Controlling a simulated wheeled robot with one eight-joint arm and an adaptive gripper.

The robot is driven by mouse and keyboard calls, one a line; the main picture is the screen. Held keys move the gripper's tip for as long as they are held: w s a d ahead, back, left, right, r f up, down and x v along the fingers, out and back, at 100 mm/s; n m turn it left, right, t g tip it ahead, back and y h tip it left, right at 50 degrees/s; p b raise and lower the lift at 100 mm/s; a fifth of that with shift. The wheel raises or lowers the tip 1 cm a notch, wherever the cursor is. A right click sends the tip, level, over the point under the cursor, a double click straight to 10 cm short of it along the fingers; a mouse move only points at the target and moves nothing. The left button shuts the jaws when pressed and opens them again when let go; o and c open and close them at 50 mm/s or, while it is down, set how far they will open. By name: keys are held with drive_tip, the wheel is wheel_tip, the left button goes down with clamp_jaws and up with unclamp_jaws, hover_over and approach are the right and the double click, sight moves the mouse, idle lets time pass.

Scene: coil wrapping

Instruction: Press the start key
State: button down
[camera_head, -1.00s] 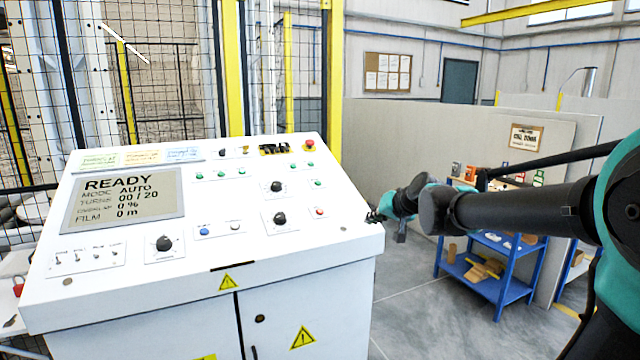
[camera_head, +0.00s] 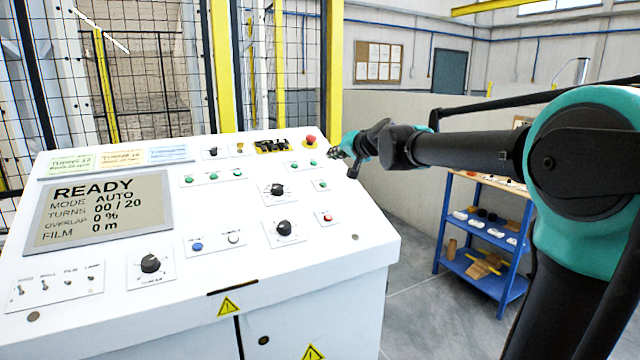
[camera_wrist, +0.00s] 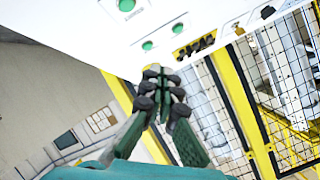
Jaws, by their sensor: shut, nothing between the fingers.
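The white control console (camera_head: 130,290) fills the left and middle of the head view. Its screen (camera_head: 100,212) reads READY, MODE AUTO, TURNS 00 / 20. There are also a blue key (camera_head: 197,247), a white key (camera_head: 233,238) and a red key (camera_head: 327,217). Key labels are too small to read, so I cannot tell which is start. My gripper (camera_head: 335,153) is shut and empty by the panel's upper right edge; its fingertips also show in the wrist view (camera_wrist: 157,72).
A red mushroom button (camera_head: 310,140) and a yellow-black plate (camera_head: 272,146) sit at the panel's top right, close to my gripper. Black knobs (camera_head: 283,228) stand up from the panel. A mesh fence (camera_head: 150,85) stands behind. A blue shelf (camera_head: 485,240) stands to the right.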

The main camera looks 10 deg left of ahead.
sight(323, 184)
drive_tip(key=shift+w+a+f, duration=0.35)
drive_tip(key=shift+w+f, duration=0.15)
drive_tip(key=shift+f, duration=0.85)
drive_tip(key=shift+w+a+f, duration=0.3)
drive_tip(key=shift+w+f, duration=0.15)
drive_tip(key=shift+f, duration=0.9)
drive_tip(key=shift+w+a+f, duration=0.35)
drive_tip(key=shift+w+f, duration=0.15)
drive_tip(key=shift+f, duration=0.85)
drive_tip(key=shift+w+f, duration=0.15)
drive_tip(key=shift+f, duration=0.2)
